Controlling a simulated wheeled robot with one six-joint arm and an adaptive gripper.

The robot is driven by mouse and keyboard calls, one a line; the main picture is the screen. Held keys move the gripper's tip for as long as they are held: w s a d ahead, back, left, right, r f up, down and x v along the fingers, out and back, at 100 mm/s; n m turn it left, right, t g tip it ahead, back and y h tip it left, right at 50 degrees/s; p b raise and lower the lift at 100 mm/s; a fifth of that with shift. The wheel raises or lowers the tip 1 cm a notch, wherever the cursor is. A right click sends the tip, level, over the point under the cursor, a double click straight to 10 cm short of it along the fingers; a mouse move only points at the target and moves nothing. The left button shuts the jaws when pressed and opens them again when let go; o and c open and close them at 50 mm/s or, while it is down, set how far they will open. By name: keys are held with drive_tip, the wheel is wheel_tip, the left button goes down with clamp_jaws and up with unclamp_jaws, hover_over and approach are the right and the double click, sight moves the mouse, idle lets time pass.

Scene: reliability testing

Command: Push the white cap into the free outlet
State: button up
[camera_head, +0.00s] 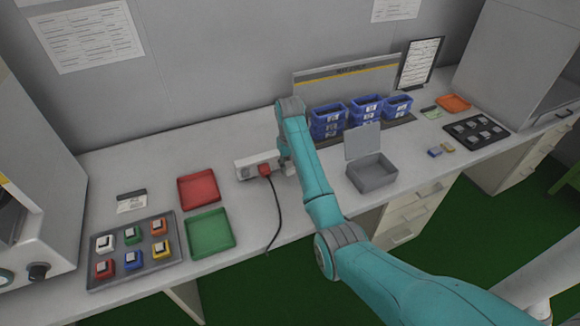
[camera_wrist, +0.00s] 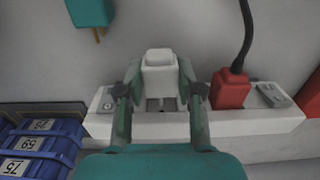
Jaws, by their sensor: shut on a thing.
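The white cap (camera_wrist: 158,75) is held between the two fingers of my gripper (camera_wrist: 159,92) in the wrist view. Dark prong-like parts show just below it. The white power strip (camera_wrist: 285,122) runs below the cap, and the cap is over its middle. The free outlet is hidden behind the cap and fingers; I cannot tell whether the prongs have entered it. A red plug (camera_wrist: 230,90) with a black cord sits in the strip, right of my gripper. In the head view, the strip (camera_head: 243,169) and red plug (camera_head: 264,170) lie left of my gripper (camera_head: 286,165).
A teal plug (camera_wrist: 91,13) with metal prongs shows at the wrist view's upper left. Blue bins (camera_head: 326,122) and an open grey box (camera_head: 372,175) stand right of the arm. Red (camera_head: 199,188) and green (camera_head: 210,232) trays lie left. The cord crosses the bench front.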

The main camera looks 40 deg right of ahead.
drive_tip(key=shift+w+d, duration=0.2)
drive_tip(key=shift+w, duration=0.5)
drive_tip(key=shift+w+d, duration=0.2)
drive_tip(key=shift+w, duration=0.5)
idle(2.3)
drive_tip(key=o, duration=1)
